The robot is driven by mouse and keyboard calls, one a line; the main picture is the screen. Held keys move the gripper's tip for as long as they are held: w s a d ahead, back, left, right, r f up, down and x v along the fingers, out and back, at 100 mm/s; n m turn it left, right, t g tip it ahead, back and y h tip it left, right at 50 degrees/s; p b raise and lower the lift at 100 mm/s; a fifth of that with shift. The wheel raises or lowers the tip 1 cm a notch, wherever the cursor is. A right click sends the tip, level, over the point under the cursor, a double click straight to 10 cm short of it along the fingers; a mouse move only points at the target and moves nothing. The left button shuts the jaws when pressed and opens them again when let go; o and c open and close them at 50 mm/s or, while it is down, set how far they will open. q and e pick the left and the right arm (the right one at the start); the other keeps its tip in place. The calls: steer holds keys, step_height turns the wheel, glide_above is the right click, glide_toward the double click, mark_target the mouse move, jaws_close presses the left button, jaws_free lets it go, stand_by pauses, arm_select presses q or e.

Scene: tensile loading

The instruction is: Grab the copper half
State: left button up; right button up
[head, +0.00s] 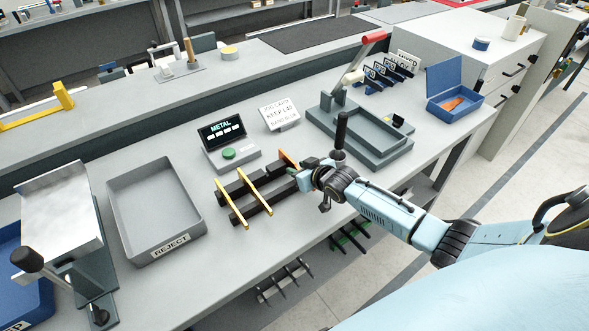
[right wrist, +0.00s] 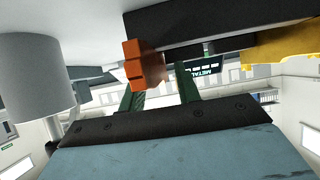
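The copper half (head: 289,158) is an orange-brown bar resting in a black rack (head: 239,209), at the end nearest my right arm. In the right wrist view its end (right wrist: 149,66) shows close up, in front of the fingers. My right gripper (head: 306,172) is at that end of the rack. Its two green fingers (right wrist: 158,90) stand apart with the copper end between or just beyond them; I cannot tell if they touch it. Two yellow bars (head: 260,191) lie in the same rack. My left gripper is not in view.
A METAL display (head: 221,128) with a green button stands behind the rack. A grey REJECT tray (head: 155,208) is to the left. An open blue box (head: 455,90) holds an orange piece.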

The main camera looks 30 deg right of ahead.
jaws_close()
steer(key=shift+r, duration=0.2)
stand_by(0.3)
